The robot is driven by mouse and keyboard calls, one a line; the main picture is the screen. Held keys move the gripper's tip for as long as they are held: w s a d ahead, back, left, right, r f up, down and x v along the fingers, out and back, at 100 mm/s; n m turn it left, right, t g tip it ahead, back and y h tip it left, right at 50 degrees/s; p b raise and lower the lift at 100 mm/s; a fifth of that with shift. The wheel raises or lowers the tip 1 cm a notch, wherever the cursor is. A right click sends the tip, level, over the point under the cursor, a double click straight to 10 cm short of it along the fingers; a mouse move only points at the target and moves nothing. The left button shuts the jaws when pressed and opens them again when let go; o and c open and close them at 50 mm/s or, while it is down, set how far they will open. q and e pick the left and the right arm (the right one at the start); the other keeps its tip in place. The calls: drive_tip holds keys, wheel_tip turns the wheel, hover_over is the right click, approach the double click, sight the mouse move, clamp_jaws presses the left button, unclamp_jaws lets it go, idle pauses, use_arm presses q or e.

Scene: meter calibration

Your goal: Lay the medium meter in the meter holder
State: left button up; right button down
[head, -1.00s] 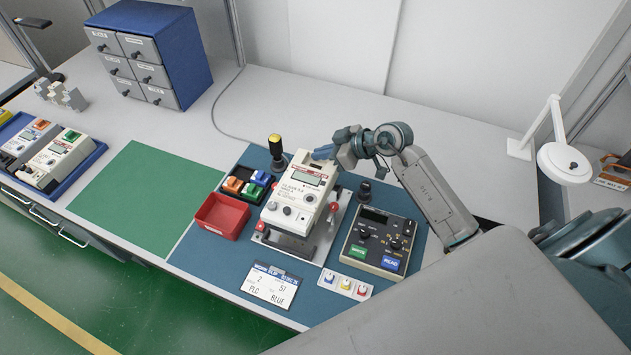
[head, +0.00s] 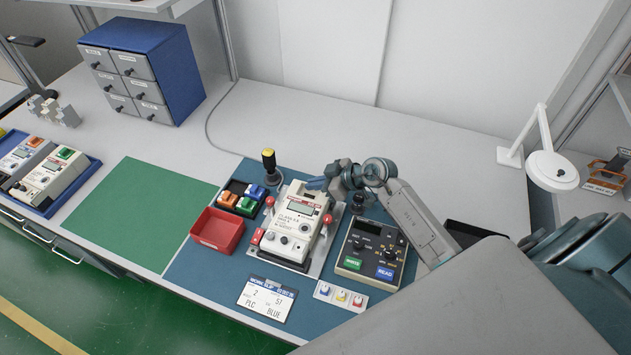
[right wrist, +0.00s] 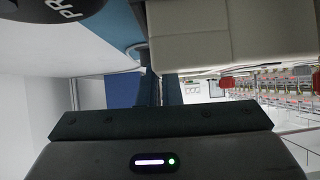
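The medium meter (head: 296,222), a cream box with a grey display and a red label strip, lies face up in the meter holder (head: 317,258), a grey metal plate with red-knobbed clamps beside the meter. My right gripper (head: 318,184) is at the meter's far end, its blue fingers against the upper edge. In the right wrist view the fingers (right wrist: 161,90) are close together, with the meter's cream body (right wrist: 230,30) just beyond them. They look shut on its end, though the contact is partly hidden. My left gripper is out of view.
A red bin (head: 217,231) and a tray of coloured blocks (head: 243,197) stand left of the holder. More meters sit in a blue tray (head: 84,184). The green mat (head: 140,215) is clear.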

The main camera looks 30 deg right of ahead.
drive_tip(key=c, duration=1.6)
unclamp_jaws()
drive_tip(key=shift+s+d+r, duration=0.1)
drive_tip(key=shift+r, duration=0.2)
drive_tip(key=shift+b+v, duration=0.8)
drive_tip(key=shift+v, duration=5.05)
drive_tip(key=shift+r, duration=0.1)
